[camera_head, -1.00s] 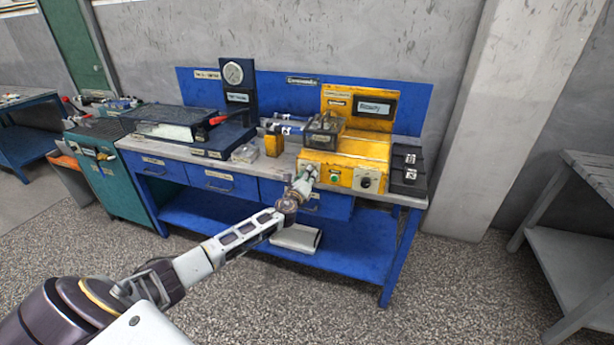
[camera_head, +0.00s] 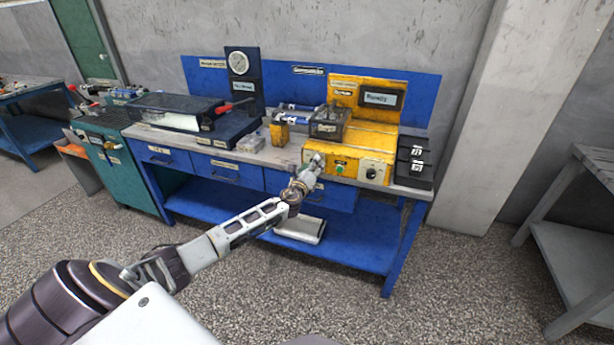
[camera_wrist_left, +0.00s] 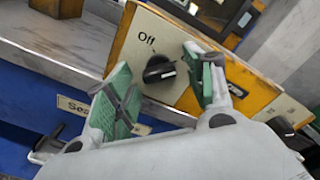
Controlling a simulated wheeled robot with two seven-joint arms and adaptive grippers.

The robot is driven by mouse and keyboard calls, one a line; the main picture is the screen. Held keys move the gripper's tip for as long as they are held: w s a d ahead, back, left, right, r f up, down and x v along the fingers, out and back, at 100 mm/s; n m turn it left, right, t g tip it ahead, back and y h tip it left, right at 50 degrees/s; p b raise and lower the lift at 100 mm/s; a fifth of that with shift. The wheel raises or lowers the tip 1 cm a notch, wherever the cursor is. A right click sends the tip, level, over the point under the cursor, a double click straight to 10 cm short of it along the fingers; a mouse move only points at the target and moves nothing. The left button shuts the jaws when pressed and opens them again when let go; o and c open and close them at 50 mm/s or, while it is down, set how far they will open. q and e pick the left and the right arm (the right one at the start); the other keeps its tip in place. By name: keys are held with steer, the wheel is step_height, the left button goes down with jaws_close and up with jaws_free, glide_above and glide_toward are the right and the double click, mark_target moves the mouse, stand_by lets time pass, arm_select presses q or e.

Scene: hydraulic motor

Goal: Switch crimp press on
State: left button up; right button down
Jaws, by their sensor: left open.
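The yellow crimp press (camera_head: 350,152) stands at the right end of the blue workbench. My left gripper (camera_head: 316,161) is at the left part of its front face. In the left wrist view, my gripper (camera_wrist_left: 160,82) is open, its green-padded fingers on either side of a black rotary knob (camera_wrist_left: 159,69). A label "Off" is above the knob on the pale panel. I cannot tell whether the fingers touch the knob. In the head view the gripper hides that knob. A green button (camera_head: 340,169) and a larger knob (camera_head: 373,174) are farther right. My right gripper is not in view.
A dark box (camera_head: 414,160) stands right of the press. A dark fixture with a red handle (camera_head: 231,106) and a gauge (camera_head: 239,63) are left on the bench (camera_head: 245,158). Small parts lie between. A grey table (camera_head: 594,160) is at far right. The floor in front is clear.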

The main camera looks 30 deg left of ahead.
arm_select(q)
steer(key=shift+s, duration=0.15)
steer(key=v, duration=1.1)
steer(key=shift+s, duration=0.25)
stand_by(0.4)
steer(key=shift+f, duration=0.2)
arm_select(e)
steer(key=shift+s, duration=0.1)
